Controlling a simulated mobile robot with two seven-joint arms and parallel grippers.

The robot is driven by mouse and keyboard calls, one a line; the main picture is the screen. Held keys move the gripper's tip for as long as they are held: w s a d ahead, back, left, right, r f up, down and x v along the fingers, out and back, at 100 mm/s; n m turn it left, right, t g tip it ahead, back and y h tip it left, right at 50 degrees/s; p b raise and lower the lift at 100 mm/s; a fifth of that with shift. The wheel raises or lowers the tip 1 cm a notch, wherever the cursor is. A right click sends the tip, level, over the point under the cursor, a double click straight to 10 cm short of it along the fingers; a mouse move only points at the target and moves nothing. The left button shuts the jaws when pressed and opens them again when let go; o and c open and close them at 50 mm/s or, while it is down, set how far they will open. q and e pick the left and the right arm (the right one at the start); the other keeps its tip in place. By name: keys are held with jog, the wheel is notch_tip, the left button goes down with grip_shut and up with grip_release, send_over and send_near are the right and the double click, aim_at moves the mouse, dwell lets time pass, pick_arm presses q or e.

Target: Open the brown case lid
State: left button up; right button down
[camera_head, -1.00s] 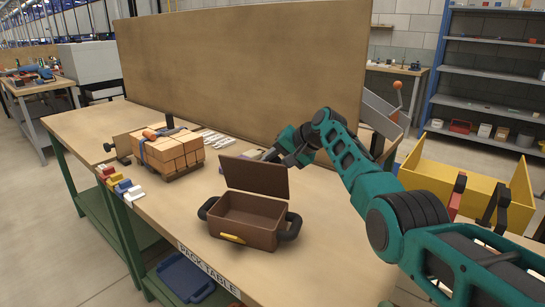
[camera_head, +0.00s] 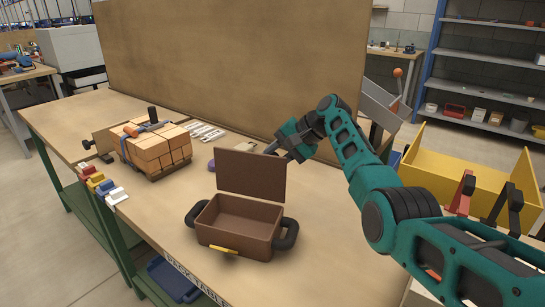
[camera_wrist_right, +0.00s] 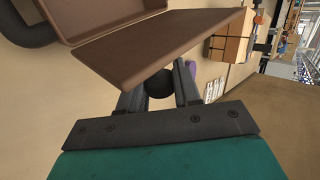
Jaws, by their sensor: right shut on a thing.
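The brown case (camera_head: 238,239) stands on the pack table with its lid (camera_head: 250,174) raised roughly upright and its inside showing empty. It has dark side handles and a yellow front latch (camera_head: 222,249). My right gripper (camera_head: 274,149) is behind the lid's upper right corner. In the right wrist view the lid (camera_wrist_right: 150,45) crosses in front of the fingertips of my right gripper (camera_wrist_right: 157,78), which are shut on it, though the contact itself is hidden. A dark round thing shows between the fingers. My left gripper is out of view.
Strapped orange bricks (camera_head: 153,147) stand on a pallet left of the case. Small coloured blocks (camera_head: 100,184) line the table's left edge. A tall brown board (camera_head: 230,65) stands behind. A yellow open box (camera_head: 455,180) is at right. The table front is clear.

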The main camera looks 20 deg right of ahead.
jog(key=c, duration=0.8)
grip_release()
jog(key=v, duration=1.3)
jog(key=shift+f, duration=0.1)
